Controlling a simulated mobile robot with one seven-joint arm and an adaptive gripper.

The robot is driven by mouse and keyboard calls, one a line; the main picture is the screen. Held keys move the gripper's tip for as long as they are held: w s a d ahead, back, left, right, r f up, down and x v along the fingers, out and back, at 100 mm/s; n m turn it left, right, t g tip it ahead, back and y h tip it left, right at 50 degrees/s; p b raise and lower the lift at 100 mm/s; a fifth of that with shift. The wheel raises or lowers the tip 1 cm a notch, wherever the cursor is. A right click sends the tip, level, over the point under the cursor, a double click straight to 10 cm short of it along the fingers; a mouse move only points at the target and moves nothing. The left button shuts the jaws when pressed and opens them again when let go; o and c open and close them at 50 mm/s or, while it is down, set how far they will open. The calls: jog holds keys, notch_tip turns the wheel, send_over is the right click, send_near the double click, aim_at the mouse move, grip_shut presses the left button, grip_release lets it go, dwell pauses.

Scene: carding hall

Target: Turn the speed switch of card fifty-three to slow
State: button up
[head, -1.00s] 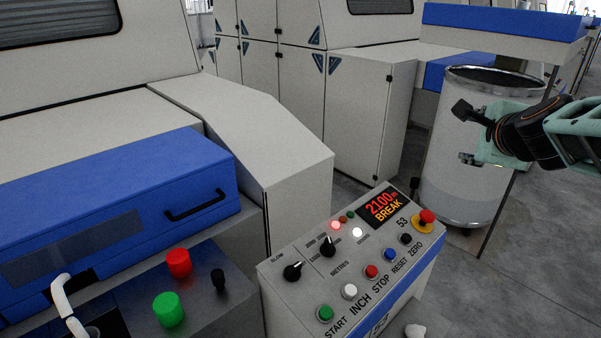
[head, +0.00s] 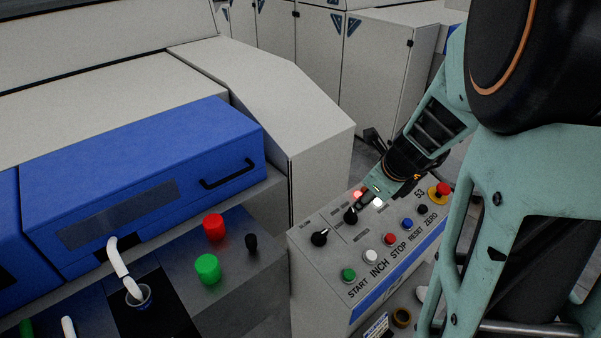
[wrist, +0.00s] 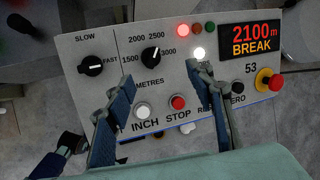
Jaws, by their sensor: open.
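The speed switch is a black knob (wrist: 93,65) at the left of card 53's control panel (head: 330,262). In the wrist view, SLOW is printed above left of it and FAST to its right. Its white mark appears to point toward FAST. The same speed switch (head: 319,238) shows clear of my arm in the head view. My gripper (wrist: 162,82) is open and empty over the panel, its fingers apart below the metres knob, to the right of the speed switch. In the head view my gripper (head: 372,191) hangs over the panel's back part.
The metres knob (wrist: 153,57) stands close to the speed switch. INCH (wrist: 143,111) and STOP (wrist: 178,103) buttons, a red emergency stop (wrist: 268,82) and a lit display reading 2100m BREAK (wrist: 252,38) share the panel. A neighbouring console with red (head: 213,227) and green (head: 207,268) buttons stands left.

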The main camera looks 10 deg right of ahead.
aim_at(323, 236)
jog(key=s+a+f+m+g+y+p, duration=0.1)
jog(key=s+a+f+g+y+p, duration=0.1)
jog(key=s+a, duration=0.5)
jog(key=b+x, duration=0.1)
jog(key=x, duration=0.2)
jog(key=w+a+b+x, duration=0.1)
jog(key=x, duration=0.3)
jog(key=r+b+x, duration=0.1)
jog(key=b+x, duration=0.1)
jog(key=x, duration=0.2)
jog(key=shift+w+a, duration=0.25)
jog(key=shift+w, duration=0.05)
jog(key=c, duration=1.2)
jog(key=shift+o, duration=0.2)
